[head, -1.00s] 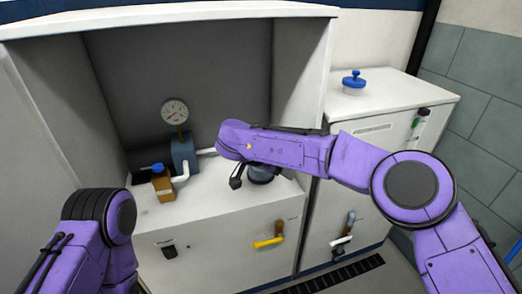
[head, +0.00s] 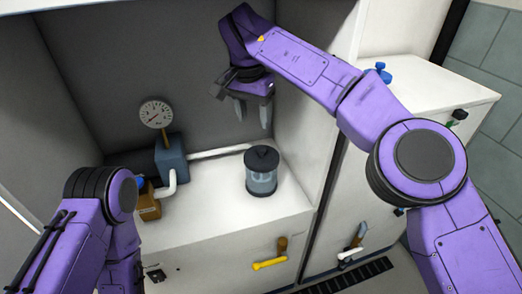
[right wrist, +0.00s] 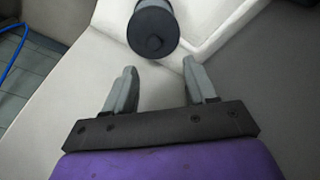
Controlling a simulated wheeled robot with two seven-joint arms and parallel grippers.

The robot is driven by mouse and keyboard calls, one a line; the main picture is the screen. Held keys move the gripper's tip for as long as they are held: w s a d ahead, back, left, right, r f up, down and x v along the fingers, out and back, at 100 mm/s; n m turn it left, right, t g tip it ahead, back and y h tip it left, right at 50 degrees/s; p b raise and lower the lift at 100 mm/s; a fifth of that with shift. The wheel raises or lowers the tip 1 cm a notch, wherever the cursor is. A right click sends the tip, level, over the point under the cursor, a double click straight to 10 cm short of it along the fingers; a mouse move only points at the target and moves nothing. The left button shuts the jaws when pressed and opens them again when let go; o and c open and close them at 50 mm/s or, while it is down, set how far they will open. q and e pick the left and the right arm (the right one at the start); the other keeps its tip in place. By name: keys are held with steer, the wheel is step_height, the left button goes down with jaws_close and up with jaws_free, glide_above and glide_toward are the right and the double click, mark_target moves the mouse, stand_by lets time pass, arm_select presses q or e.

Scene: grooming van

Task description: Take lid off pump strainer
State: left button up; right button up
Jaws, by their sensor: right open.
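The pump strainer (head: 261,181) stands upright on the white counter in the alcove, a clear cylinder with a dark base. Its dark round lid (head: 262,156) sits on top, with a small knob in the middle. In the right wrist view the lid (right wrist: 152,30) shows from above, beyond the fingertips. My right gripper (head: 253,119) is raised above and behind the strainer, fingers pointing down, open and empty, apart from the lid. The right wrist view shows its two spread grey fingers (right wrist: 160,72). My left arm is at the lower left of the head view; its gripper is out of frame.
A blue-grey pump (head: 171,157) with a gauge (head: 156,114) and white pipe (head: 222,151) stands left of the strainer. Alcove walls are close on the right. Yellow-handled valve (head: 270,264) is on the front.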

mark_target(262, 148)
steer(key=f+b, duration=0.1)
steer(key=f, duration=0.2)
steer(key=d+f+b, duration=0.1)
steer(key=f+b, duration=0.1)
steer(key=f, duration=0.1)
steer(key=f+b, duration=0.1)
steer(key=f, duration=0.2)
steer(key=shift+w+d+f, duration=0.35)
steer(key=shift+w+d, duration=0.05)
steer(key=shift+w+f, duration=0.1)
steer(key=shift+c, duration=1)
jaws_close()
